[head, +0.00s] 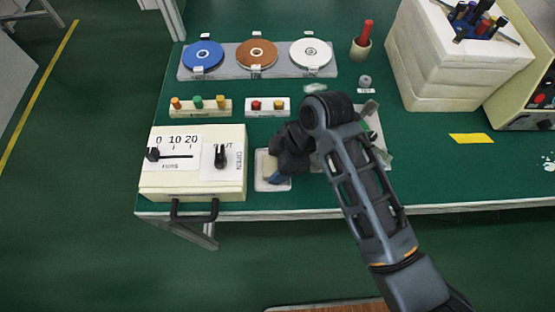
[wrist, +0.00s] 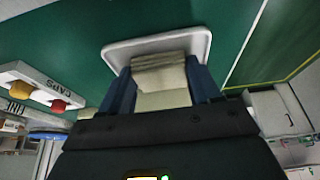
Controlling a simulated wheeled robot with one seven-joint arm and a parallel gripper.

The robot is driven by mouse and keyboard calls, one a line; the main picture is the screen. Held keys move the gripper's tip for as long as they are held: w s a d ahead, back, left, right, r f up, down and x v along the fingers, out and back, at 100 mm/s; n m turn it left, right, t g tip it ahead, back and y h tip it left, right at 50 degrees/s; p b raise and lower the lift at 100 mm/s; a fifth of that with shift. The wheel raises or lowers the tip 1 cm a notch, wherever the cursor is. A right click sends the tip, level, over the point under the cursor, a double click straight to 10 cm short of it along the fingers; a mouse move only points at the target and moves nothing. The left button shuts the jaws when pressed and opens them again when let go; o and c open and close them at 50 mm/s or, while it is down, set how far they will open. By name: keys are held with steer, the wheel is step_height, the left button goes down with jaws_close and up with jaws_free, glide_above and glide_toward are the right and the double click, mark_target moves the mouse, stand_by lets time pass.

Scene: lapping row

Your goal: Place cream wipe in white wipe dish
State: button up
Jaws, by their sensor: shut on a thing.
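My gripper (head: 280,176) is at the front edge of the bench, right over the white wipe dish (head: 260,184). In the wrist view its two blue fingers (wrist: 162,88) are shut on the cream wipe (wrist: 160,74), a folded cream cloth held between them. The wipe's far end overlaps the white dish (wrist: 122,48), whose raised rim shows around and beyond it. I cannot tell whether the wipe touches the dish floor. In the head view my gripper and wrist hide much of the wipe and the right part of the dish.
A cream box with a scale, knob and black handle (head: 195,180) stands close left of the dish. Behind are a cap rack (head: 268,107), another peg rack (head: 200,108) and three discs on a grey tray (head: 232,62).

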steer(key=o, duration=0.7)
steer(key=shift+o, duration=0.2)
steer(key=v, duration=1.2)
steer(key=shift+r+b, duration=0.2)
steer(key=shift+b, duration=0.2)
